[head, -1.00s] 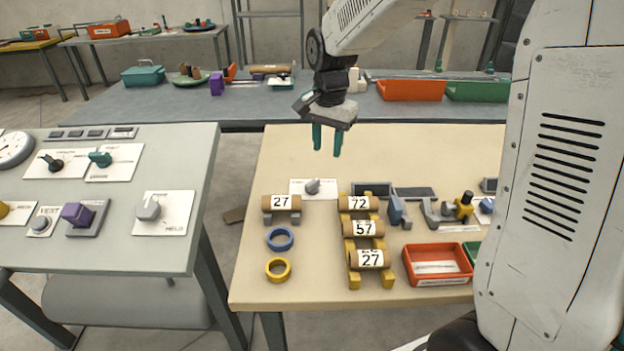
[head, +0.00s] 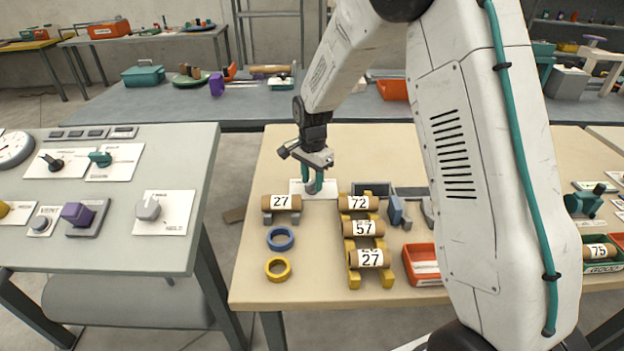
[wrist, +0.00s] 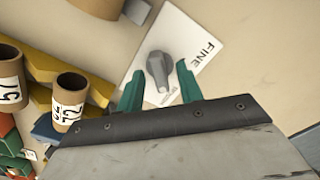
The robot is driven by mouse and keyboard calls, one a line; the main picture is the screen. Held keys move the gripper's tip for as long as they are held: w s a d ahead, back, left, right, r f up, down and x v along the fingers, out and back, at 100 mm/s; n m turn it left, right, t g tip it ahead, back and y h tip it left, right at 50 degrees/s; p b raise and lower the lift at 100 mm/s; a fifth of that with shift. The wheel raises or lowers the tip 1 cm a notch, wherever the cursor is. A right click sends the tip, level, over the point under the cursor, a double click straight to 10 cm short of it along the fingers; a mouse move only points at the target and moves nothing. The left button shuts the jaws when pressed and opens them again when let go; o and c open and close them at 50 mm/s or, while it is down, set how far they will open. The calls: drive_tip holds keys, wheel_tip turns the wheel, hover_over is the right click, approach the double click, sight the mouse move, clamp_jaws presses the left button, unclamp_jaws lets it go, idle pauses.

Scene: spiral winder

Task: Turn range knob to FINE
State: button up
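The range knob is a grey pointer knob (wrist: 158,70) on a white plate (wrist: 190,40) marked FINE near one corner in the wrist view. The other label on the plate is too small to read. My gripper (wrist: 158,85) is open, with one teal finger on each side of the knob's near end and gaps visible beside it. In the head view my gripper (head: 313,188) is down at the plate (head: 299,187) on the beige table, and its fingers hide most of the knob. I cannot tell whether a finger touches the knob.
A tube marked 27 (head: 282,203) lies on a grey holder just in front of the plate. Tubes marked 72 (head: 358,203), 57 (head: 364,228) and 27 (head: 370,258) lie on a yellow rack to the right. Blue (head: 280,239) and yellow rings (head: 278,269) lie nearer.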

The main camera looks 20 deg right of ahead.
drive_tip(key=shift+f, duration=0.15)
clamp_jaws()
drive_tip(key=shift+n, duration=0.3)
drive_tip(key=n, duration=1.3)
drive_tip(key=shift+n, duration=2.1)
